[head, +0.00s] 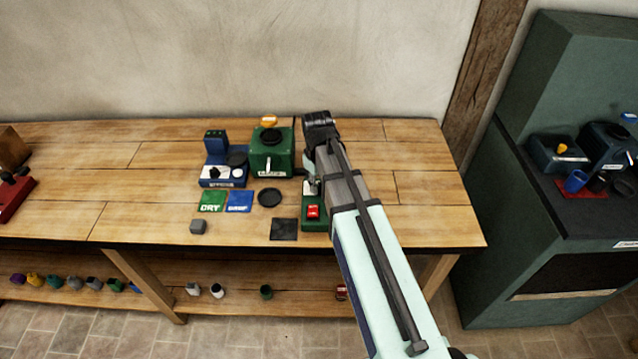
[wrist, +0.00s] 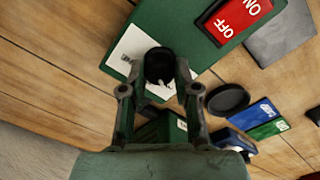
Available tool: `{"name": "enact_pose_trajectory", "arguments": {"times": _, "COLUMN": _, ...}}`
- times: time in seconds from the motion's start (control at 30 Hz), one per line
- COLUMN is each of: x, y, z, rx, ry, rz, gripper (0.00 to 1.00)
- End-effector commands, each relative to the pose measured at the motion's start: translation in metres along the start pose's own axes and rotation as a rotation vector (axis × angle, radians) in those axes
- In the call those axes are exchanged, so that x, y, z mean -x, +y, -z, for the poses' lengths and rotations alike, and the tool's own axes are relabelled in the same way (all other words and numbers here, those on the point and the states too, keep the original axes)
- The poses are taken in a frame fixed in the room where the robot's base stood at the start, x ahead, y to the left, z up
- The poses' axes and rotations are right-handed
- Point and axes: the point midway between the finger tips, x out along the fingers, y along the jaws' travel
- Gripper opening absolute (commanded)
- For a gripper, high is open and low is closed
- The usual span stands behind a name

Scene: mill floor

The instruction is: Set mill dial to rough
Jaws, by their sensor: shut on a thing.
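The mill dial (wrist: 158,62) is a black knob with a small pale pointer, set on a white plate (wrist: 122,52) on a green control box (wrist: 178,22). My gripper (wrist: 163,78) is shut on the knob, one finger on each side, in the wrist view. The markings on the plate are partly hidden and too small to read. In the head view the control box (head: 316,226) stands at the right of the bench items, and my arm covers the dial. The green mill (head: 270,152) with a black round top stands just left of my arm.
A red ON/OFF switch (wrist: 234,18) is on the same box. A blue device (head: 224,165), green DRY card (head: 212,201), blue card (head: 240,201), black dish (head: 269,197), dark square (head: 284,229) and grey block (head: 198,227) lie left. The bench's left middle is clear.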

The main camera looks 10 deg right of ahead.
Motion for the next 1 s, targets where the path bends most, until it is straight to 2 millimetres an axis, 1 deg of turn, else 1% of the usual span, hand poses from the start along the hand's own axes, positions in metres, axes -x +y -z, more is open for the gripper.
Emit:
{"name": "enact_pose_trajectory", "arguments": {"times": 0.27, "x": -0.002, "y": -0.001, "z": -0.002, "rx": 0.003, "ry": -0.004, "rz": 0.003, "gripper": 0.0}}
{"name": "enact_pose_trajectory", "arguments": {"times": 0.3, "x": -0.002, "y": -0.001, "z": -0.002, "rx": 0.003, "ry": -0.004, "rz": 0.003, "gripper": 0.34}}
{"name": "enact_pose_trajectory", "arguments": {"times": 0.37, "x": -0.001, "y": -0.001, "z": -0.002, "rx": 0.003, "ry": -0.004, "rz": 0.003, "gripper": 0.55}}
{"name": "enact_pose_trajectory", "arguments": {"times": 0.67, "x": 0.0, "y": 0.0, "z": -0.001, "rx": 0.001, "ry": -0.002, "rz": 0.001, "gripper": 0.56}}
{"name": "enact_pose_trajectory", "arguments": {"times": 0.77, "x": 0.003, "y": 0.0, "z": 0.0, "rx": 0.001, "ry": -0.001, "rz": 0.001, "gripper": 0.56}}
{"name": "enact_pose_trajectory", "arguments": {"times": 0.87, "x": 0.011, "y": 0.0, "z": 0.0, "rx": 0.001, "ry": -0.001, "rz": 0.001, "gripper": 0.56}}
{"name": "enact_pose_trajectory", "arguments": {"times": 1.0, "x": 0.03, "y": 0.0, "z": 0.0, "rx": 0.001, "ry": 0.0, "rz": 0.0, "gripper": 0.56}}
